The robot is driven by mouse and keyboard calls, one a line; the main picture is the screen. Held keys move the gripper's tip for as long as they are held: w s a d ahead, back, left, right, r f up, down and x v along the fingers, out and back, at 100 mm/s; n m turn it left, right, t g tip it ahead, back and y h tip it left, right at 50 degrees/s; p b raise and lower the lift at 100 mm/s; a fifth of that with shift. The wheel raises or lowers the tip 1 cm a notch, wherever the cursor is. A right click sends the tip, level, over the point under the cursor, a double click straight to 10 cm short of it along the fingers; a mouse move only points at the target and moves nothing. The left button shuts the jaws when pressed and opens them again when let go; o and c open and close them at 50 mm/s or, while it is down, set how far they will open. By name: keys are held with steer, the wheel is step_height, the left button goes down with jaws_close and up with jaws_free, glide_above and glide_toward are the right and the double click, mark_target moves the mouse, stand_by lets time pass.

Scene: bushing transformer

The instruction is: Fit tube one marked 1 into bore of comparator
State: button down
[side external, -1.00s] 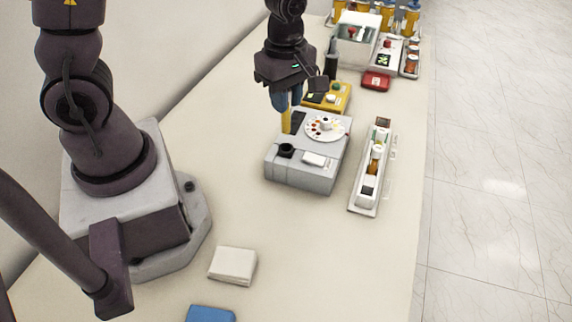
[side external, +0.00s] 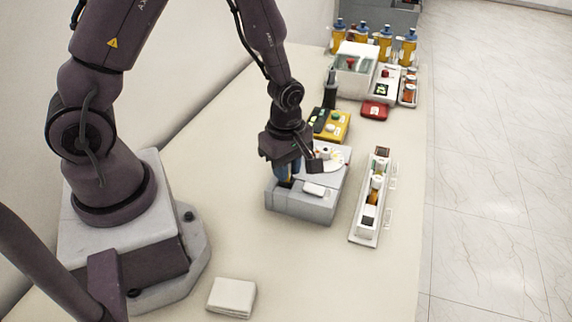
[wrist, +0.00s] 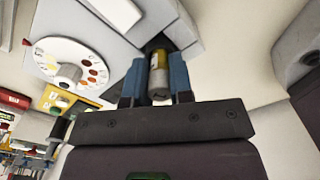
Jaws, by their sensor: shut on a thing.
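The comparator (side external: 302,207) is a grey box on the bench with a round white disc of coloured dots (side external: 331,157) on top. My gripper (side external: 288,173) is low over the box's left part, at the bore. In the wrist view, my gripper's blue fingers (wrist: 157,80) are shut on tube one (wrist: 158,78), a yellow tube with a pale band and grey end. The tube's far end is at the dark bore (wrist: 157,42), in line with it; how deep it sits is unclear. Its mark is not readable. In the side view the fingers mostly hide tube and bore.
A white tube rack (side external: 364,232) stands right of the comparator. A yellow box (side external: 332,124) and a red box (side external: 375,111) are behind it. Bottles and a white case (side external: 356,68) are at the back. A white pad (side external: 231,297) lies in front; the bench between is clear.

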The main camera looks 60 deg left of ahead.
steer(key=shift+f, duration=0.15)
steer(key=c, duration=1)
jaws_free()
step_height(320, 180, up, 13)
steer(key=s+d+r+m+t, duration=0.1)
steer(key=s+r+m, duration=0.4)
steer(key=m, duration=0.5)
steer(key=s+d+r+m+t, duration=0.1)
steer(key=s+r+m+t, duration=0.3)
steer(key=r+m, duration=0.5)
steer(key=shift+s+r+m+t, duration=0.3)
steer(key=shift+s+m, duration=0.55)
steer(key=shift+m, duration=0.05)
